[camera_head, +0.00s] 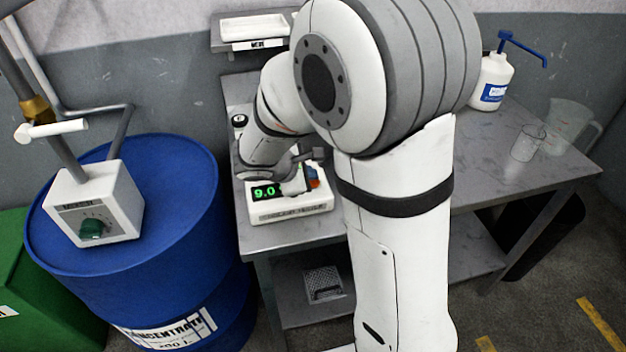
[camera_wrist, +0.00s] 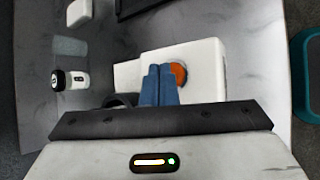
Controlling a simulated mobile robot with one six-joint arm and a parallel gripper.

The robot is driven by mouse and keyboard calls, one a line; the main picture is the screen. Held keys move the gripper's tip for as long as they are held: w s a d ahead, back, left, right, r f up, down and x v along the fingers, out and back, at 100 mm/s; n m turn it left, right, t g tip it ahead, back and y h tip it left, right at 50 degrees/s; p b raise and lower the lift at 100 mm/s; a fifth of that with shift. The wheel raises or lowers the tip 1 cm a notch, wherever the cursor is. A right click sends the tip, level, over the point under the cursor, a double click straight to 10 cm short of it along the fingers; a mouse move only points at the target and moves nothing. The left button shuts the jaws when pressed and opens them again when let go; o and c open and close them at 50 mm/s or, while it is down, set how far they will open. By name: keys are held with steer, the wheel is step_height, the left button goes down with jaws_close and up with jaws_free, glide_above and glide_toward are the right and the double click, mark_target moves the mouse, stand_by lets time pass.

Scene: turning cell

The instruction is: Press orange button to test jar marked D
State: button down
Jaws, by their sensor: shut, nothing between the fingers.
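A white tester (camera_head: 290,212) with a green display reading 9.0 stands on the grey bench. Its round orange button (camera_wrist: 179,74) shows beside my fingertips in the wrist view, partly covered by them. My gripper (camera_wrist: 160,70) is shut and empty, its blue fingers together at the button's left edge. I cannot tell whether they touch it. In the head view my arm hides much of this spot. A small white jar with a black lid (camera_wrist: 70,79) stands apart on the bench; its mark is too small to read. A dark round shape (camera_wrist: 120,100) is partly hidden behind my gripper.
A blue drum (camera_head: 130,245) carrying a white control box (camera_head: 95,205) stands left of the bench. A white pump bottle (camera_head: 492,82) and clear beakers (camera_head: 568,125) stand at the bench's back right. A white tray (camera_head: 255,30) sits on a wall shelf.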

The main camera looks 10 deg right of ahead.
steer(key=shift+r, duration=0.4)
steer(key=shift+r+p, duration=2)
steer(key=shift+r, duration=0.55)
steer(key=shift+f, duration=0.1)
steer(key=s+r+m+g+y, duration=0.1)
steer(key=s+r+m+y, duration=0.2)
steer(key=s+m, duration=0.5)
steer(key=s+d+r+m+g+y, duration=0.1)
steer(key=s+r+m+y, duration=0.2)
steer(key=s+m, duration=0.5)
steer(key=s+y, duration=0.1)
steer(key=s, duration=0.3)
steer(key=shift+s+r, duration=0.2)
steer(key=shift+s, duration=0.2)
